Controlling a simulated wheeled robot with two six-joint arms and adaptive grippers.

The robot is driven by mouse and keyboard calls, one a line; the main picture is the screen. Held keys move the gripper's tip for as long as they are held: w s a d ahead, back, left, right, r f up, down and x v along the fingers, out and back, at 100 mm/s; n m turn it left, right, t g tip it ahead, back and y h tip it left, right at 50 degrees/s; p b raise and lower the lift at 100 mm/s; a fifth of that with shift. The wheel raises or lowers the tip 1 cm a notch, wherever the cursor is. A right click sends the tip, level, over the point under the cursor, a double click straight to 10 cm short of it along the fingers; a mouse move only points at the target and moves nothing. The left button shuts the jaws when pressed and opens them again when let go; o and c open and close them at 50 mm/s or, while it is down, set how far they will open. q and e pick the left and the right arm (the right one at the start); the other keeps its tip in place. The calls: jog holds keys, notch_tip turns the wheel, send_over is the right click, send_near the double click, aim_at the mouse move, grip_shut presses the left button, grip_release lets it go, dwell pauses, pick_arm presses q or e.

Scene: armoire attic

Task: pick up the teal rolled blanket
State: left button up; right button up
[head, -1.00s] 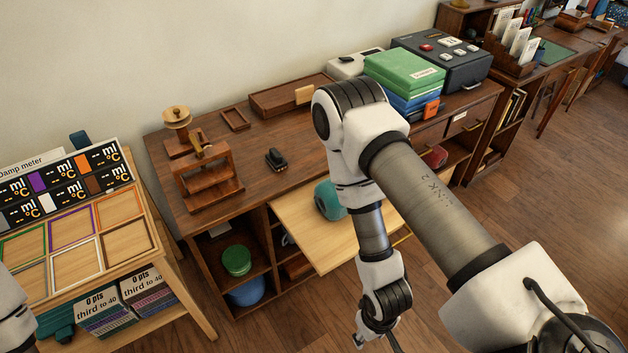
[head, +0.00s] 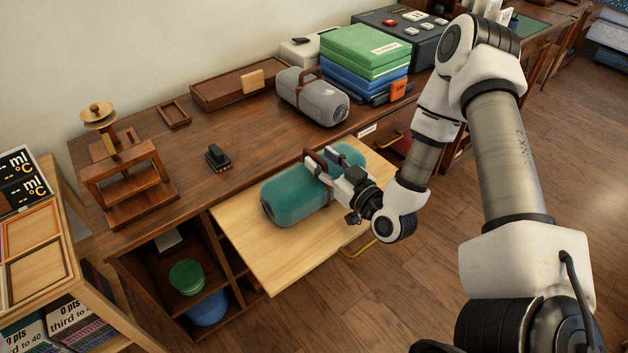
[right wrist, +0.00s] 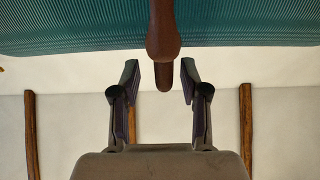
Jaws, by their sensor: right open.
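The teal rolled blanket (head: 288,200) lies on its side on the pale pull-out board (head: 262,255). A brown strap handle (head: 311,163) stands up on the blanket. My right gripper (head: 325,166) reaches in from the right, over the blanket at its handle, and hides part of the roll. In the right wrist view the jaws (right wrist: 160,78) are open, with the brown handle (right wrist: 164,38) in line with the gap and its lower end between the fingertips. Teal ribbed fabric (right wrist: 70,28) fills the top of that view. My left gripper is not in view.
A grey rolled bundle (head: 312,97) with a brown handle lies on the desk top behind. Green and blue boxes (head: 366,50), a small black stapler-like object (head: 217,158) and a wooden press (head: 125,175) also stand there. Open floor (head: 395,295) lies in front.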

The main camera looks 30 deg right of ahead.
aim_at(309, 151)
jog(key=w, duration=0.5)
jog(key=shift+a+f, duration=0.15)
jog(key=shift+a, duration=0.25)
jog(key=shift+s+d, duration=0.1)
jog(key=shift+c, duration=1.3)
grip_shut()
